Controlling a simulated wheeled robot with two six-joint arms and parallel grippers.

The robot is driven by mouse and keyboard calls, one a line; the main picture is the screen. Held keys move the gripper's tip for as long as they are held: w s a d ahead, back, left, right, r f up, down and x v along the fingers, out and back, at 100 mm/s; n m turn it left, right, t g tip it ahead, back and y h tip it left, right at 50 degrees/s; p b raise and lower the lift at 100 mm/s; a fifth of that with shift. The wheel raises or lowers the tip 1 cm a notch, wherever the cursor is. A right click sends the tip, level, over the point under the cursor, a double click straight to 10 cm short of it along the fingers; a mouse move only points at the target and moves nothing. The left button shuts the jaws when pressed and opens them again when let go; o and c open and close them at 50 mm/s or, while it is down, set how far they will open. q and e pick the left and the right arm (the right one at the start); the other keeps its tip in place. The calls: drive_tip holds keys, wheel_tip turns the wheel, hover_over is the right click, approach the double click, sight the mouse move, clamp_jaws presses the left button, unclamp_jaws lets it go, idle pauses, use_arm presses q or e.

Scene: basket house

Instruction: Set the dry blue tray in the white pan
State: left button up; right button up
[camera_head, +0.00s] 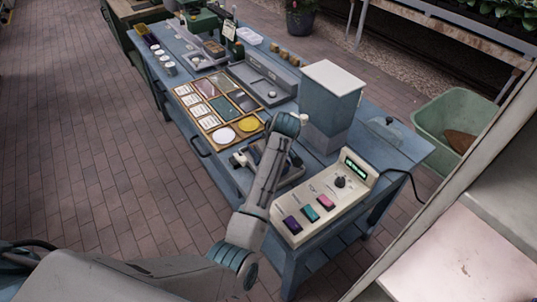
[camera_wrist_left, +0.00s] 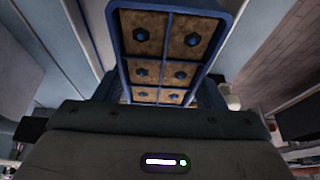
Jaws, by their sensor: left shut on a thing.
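The blue tray (camera_wrist_left: 168,45) fills the upper middle of the left wrist view, with brown, dry-looking cells and a dark blue piece in each. My left gripper (camera_head: 258,160) is shut on it, with a finger on each side in the wrist view. In the head view the gripper is over the near side of the blue bench, and my arm hides much of the tray. A shallow white tray-like dish (camera_head: 250,35) lies at the bench's far end; I cannot tell whether it is the white pan. My right gripper is not in view.
A cream control box (camera_head: 325,205) with coloured buttons stands right of my left arm. A tall white-topped box (camera_head: 332,85) stands behind it. A wooden rack of samples (camera_head: 215,105) lies to the left. A green bin (camera_head: 450,120) is beyond the bench's right end.

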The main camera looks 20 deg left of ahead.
use_arm(q)
drive_tip(key=shift+f, duration=0.65)
idle(0.3)
drive_tip(key=o, duration=1)
drive_tip(key=shift+o, duration=0.7)
drive_tip(key=shift+w, duration=0.1)
drive_tip(key=shift+o, duration=0.4)
drive_tip(key=shift+f, duration=0.15)
drive_tip(key=shift+c, duration=0.2)
